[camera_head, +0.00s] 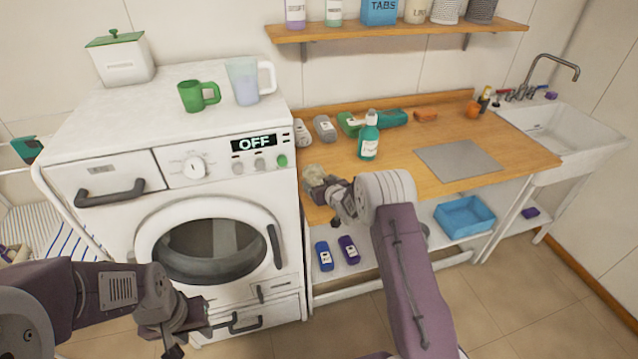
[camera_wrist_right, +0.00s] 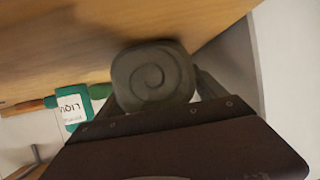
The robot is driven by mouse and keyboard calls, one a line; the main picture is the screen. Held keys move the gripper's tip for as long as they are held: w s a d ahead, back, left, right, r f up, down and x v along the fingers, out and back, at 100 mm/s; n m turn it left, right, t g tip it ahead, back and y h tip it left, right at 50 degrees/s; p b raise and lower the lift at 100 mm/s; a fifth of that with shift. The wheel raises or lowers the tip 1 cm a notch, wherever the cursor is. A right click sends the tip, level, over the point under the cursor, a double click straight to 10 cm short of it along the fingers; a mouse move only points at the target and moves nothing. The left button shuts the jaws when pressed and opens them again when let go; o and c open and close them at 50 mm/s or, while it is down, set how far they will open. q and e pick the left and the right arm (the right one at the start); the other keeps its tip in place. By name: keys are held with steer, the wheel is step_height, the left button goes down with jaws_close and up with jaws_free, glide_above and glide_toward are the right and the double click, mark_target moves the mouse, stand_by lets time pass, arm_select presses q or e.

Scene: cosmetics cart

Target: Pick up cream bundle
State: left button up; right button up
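My right gripper (camera_head: 338,199) is at the front left edge of the wooden counter. It is shut on a rolled bundle (camera_head: 315,180) of beige-grey colour, which I take for the cream bundle. In the right wrist view the bundle's spiral end (camera_wrist_right: 152,76) sits between the two fingers (camera_wrist_right: 153,92), looking dark grey-brown in shade. The bundle is close to the wood there; I cannot tell whether it touches. My left gripper (camera_head: 188,325) hangs low in front of the washing machine, apart from the bundles; its finger opening is unclear.
On the counter (camera_head: 400,155) stand a pale bundle (camera_head: 302,133), a grey bundle (camera_head: 324,128), a green bundle (camera_head: 349,123) and a teal bottle (camera_head: 369,137). A grey mat (camera_head: 458,160) lies to the right. The washing machine (camera_head: 175,150) stands left, the sink (camera_head: 560,135) right.

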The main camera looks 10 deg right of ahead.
mark_target(320, 177)
steer(key=c, duration=1.2)
step_height(320, 177, up, 10)
steer(key=shift+w+f, duration=0.1)
steer(key=shift+f, duration=0.15)
step_height(320, 177, up, 9)
steer(key=p, duration=0.2)
steer(key=shift+f, duration=0.2)
